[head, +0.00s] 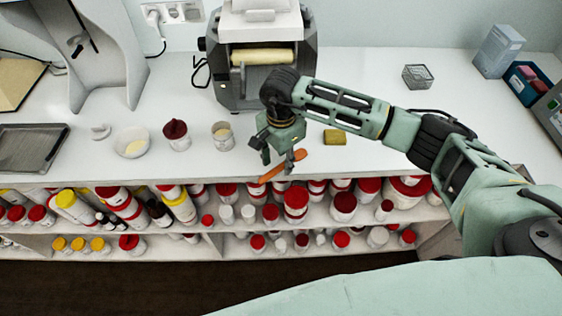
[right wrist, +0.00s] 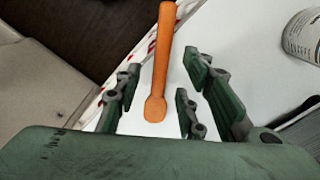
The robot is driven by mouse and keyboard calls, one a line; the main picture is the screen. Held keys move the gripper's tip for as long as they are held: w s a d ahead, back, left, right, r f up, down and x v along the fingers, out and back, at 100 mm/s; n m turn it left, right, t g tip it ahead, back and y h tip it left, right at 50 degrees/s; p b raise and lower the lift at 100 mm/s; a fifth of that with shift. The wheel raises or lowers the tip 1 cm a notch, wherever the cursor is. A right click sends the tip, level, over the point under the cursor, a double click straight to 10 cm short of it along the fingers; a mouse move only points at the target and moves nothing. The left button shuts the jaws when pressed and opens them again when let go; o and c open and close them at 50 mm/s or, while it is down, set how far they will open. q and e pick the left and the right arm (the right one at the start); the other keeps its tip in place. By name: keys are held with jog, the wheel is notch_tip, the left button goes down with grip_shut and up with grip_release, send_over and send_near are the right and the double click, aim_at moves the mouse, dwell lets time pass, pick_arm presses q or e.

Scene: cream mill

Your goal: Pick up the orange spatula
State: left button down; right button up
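The orange spatula (head: 280,168) lies at the front edge of the white counter, right by the fingertips of my right gripper (head: 278,156). In the right wrist view the orange spatula (right wrist: 160,60) runs between the green fingers, its rounded end toward the palm. The fingers of my right gripper (right wrist: 162,78) are open, with a gap on both sides of the spatula. Part of the spatula is hidden behind a finger in the head view. My left gripper is not in view.
A yellow sponge (head: 335,137) lies right of the gripper. A cup (head: 222,136), a dark red-topped jar (head: 176,135) and a white bowl (head: 131,142) stand to the left. A roller mill (head: 262,60) stands behind. Shelves (head: 330,228) of bottles are below the counter edge.

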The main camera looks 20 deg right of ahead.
jog(key=shift+f, duration=0.7)
grip_shut()
jog(key=shift+r, duration=0.1)
jog(key=shift+r+b, duration=0.35)
jog(key=shift+r, duration=0.1)
notch_tip(320, 180, up, 3)
jog(key=shift+w+f+b, duration=0.1)
jog(key=shift+f+b, duration=0.05)
jog(key=shift+b, duration=0.75)
jog(key=s+a+r+b, duration=0.25)
jog(key=s+r, duration=0.45)
jog(key=s, duration=0.4)
jog(key=s+d+n, duration=0.3)
jog(key=d+n, duration=0.2)
jog(key=n, duration=0.8)
jog(key=shift+s+d+f+n+b, duration=0.25)
jog(key=shift+n+b, duration=0.15)
jog(key=shift+b, duration=0.05)
